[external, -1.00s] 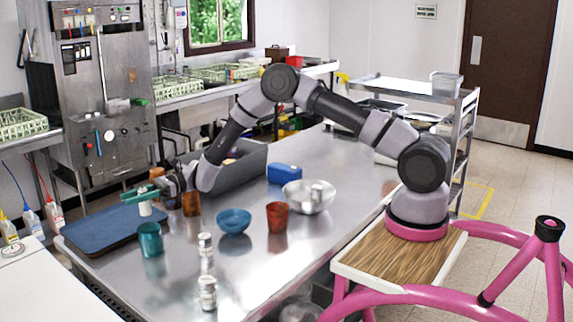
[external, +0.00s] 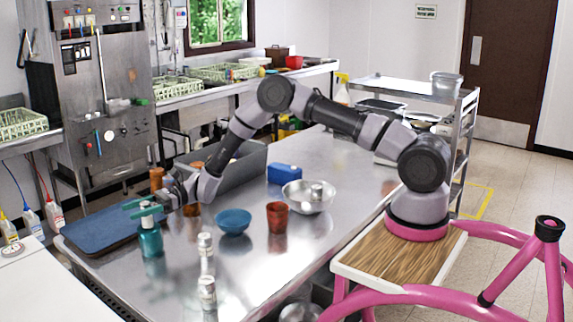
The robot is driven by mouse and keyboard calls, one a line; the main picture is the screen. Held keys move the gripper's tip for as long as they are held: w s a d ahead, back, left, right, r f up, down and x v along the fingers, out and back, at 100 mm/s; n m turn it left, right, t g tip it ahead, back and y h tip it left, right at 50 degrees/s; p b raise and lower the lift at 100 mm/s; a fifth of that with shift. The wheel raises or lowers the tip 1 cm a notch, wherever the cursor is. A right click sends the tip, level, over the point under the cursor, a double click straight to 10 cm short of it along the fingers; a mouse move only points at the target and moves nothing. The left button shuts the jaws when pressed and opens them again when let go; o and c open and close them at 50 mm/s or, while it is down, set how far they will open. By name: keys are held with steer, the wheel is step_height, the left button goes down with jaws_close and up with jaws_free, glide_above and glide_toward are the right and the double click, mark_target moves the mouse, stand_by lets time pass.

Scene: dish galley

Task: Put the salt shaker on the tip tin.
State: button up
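My gripper (external: 146,208), with green fingers, is at the left of the steel table, directly above a teal tin (external: 151,242). A small pale thing, apparently the salt shaker (external: 147,206), shows between the fingers and is mostly hidden by them. The fingers look closed around it. The teal tin appears to be the tip tin; no label can be read. The shaker's lower end and the tin's top overlap in this view, so I cannot tell whether they touch.
A blue tray (external: 95,232) lies left of the tin. A blue bowl (external: 233,220), a red cup (external: 277,217), a steel bowl (external: 309,198) and a blue box (external: 285,173) stand farther right. A grey bin (external: 240,170) is behind.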

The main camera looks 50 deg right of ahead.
steer(key=shift+r, duration=0.2)
steer(key=s+d, duration=0.2)
steer(key=d, duration=1)
steer(key=s+d+r+n+g+h, duration=0.25)
steer(key=s+d+r+n, duration=0.2)
steer(key=s+r, duration=0.45)
steer(key=s+d+r+n+g+h, duration=0.1)
steer(key=s+d+r+n+h, duration=0.4)
steer(key=r, duration=0.6)
steer(key=s+d+r+n+t+h, duration=0.3)
steer(key=s+d, duration=0.6)
steer(key=s, duration=0.3)
steer(key=s+d+r+n+t+h, duration=0.3)
steer(key=s+d+r+t+h, duration=0.1)
steer(key=s+d, duration=0.6)
step_height(320, 180, up, 3)
steer(key=s+h, duration=0.1)
steer(key=s, duration=0.1)
steer(key=shift+s+d, duration=0.15)
steer(key=shift+s, duration=0.2)
steer(key=shift+f+n, duration=0.1)
steer(key=shift+n, duration=0.15)
